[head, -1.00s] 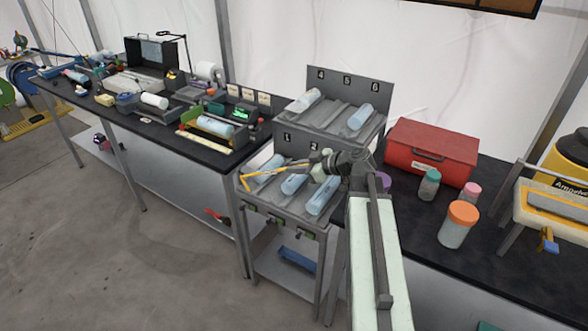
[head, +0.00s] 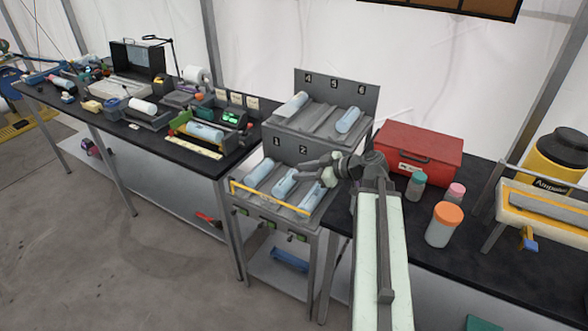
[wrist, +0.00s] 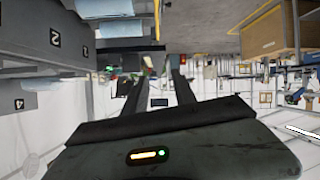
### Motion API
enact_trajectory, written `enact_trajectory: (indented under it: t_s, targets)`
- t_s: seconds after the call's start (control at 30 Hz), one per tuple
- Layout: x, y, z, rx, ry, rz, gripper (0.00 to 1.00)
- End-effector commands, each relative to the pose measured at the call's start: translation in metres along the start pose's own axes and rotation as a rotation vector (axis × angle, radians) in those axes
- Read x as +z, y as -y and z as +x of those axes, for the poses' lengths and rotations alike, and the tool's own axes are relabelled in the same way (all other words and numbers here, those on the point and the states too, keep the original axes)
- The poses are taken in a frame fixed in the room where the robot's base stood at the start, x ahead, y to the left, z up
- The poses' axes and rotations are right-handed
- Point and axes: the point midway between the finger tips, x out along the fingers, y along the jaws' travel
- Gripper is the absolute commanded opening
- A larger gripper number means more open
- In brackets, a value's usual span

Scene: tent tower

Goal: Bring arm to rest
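My gripper (head: 306,168) is over the lower tray of a grey numbered rack (head: 318,147), at the end of my outstretched arm. In the wrist view its two dark fingers (wrist: 160,76) stand apart with nothing between them, so it is open and empty. A yellow bar (head: 268,197) lies across the front of the lower tray, left of and below the gripper. Pale blue cylinders lie in the lower tray, one on the left (head: 259,172) and one in the middle (head: 284,183). A third at the right is partly hidden by my arm.
Two more cylinders (head: 348,119) lie on the rack's upper tier. A red case (head: 418,150) and an orange-lidded jar (head: 443,224) stand on the right bench, close to my arm. A cluttered black bench (head: 150,125) runs left. The floor in front is open.

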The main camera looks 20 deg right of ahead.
Motion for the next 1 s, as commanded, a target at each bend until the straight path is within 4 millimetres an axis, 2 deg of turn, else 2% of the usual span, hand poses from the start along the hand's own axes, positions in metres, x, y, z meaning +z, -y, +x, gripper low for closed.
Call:
enact_trajectory:
  t_s: [0.47, 0.57, 0.67, 0.73, 0.8, 0.87, 0.9, 1.0]
  targets:
    - [0.0, 0.0, -0.001, -0.001, 0.0, 0.0, 0.33]
    - [-0.01, 0.012, 0.015, -0.031, -0.006, -0.015, 0.33]
    - [-0.035, 0.044, 0.053, -0.107, -0.02, -0.054, 0.33]
    - [-0.05, 0.077, 0.084, -0.178, -0.006, -0.099, 0.33]
    - [-0.055, 0.116, 0.113, -0.258, 0.051, -0.152, 0.33]
    - [-0.052, 0.15, 0.133, -0.326, 0.13, -0.159, 0.33]
    - [-0.048, 0.174, 0.144, -0.367, 0.201, -0.148, 0.33]
    - [-0.025, 0.226, 0.16, -0.419, 0.447, -0.056, 0.33]
